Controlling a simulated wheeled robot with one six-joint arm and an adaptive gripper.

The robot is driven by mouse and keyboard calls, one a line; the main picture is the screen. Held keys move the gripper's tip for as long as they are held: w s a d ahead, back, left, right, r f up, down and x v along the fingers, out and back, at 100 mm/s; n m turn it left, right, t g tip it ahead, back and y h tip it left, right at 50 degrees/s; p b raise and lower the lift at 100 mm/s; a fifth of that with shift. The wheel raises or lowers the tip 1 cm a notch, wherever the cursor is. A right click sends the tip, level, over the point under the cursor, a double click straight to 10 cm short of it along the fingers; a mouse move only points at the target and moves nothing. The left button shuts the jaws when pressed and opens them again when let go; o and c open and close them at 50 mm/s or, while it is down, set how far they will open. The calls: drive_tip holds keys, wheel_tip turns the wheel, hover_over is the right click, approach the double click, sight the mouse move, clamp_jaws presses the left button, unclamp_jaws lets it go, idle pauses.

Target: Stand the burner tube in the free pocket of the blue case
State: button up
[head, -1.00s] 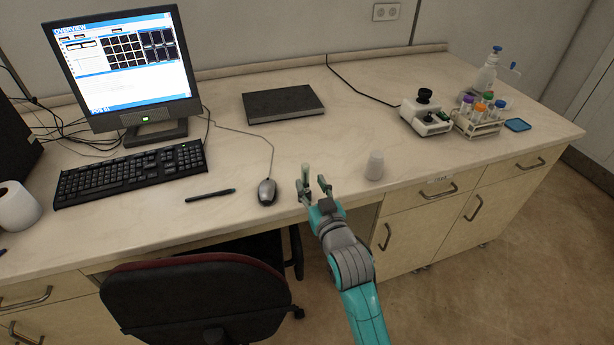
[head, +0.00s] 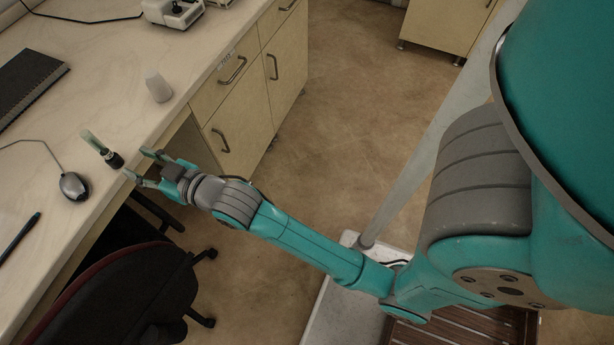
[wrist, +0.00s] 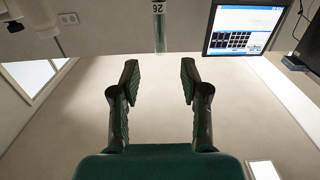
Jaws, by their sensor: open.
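The burner tube (head: 96,144), a pale translucent tube with a black base, appears to stand upright near the counter's front edge, right of the mouse. My gripper (head: 139,165) is open and empty. Its two fingers point toward the tube from the aisle side, and a small gap appears between the fingertips and the base. In the wrist view the tube (wrist: 160,30) shows at the top middle with a "26" mark, lined up between the spread fingers (wrist: 160,82). No blue case shows in the current views.
The mouse (head: 73,186), a pen (head: 20,238) and a dark notebook (head: 28,82) lie to the left. An office chair (head: 130,285) is below my gripper. A white instrument (head: 176,11) is at the back.

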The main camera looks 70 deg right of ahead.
drive_tip(key=s+f, duration=0.7)
drive_tip(key=s, duration=0.5)
drive_tip(key=s+f+g, duration=0.1)
drive_tip(key=s+g, duration=0.1)
drive_tip(key=s, duration=2.5)
drive_tip(key=shift+s+f+g, duration=0.15)
drive_tip(key=shift+s+g, duration=0.1)
drive_tip(key=shift+g, duration=0.15)
drive_tip(key=shift+o, duration=0.6)
drive_tip(key=shift+s+r, duration=0.2)
drive_tip(key=shift+s, duration=0.15)
drive_tip(key=shift+f, duration=0.1)
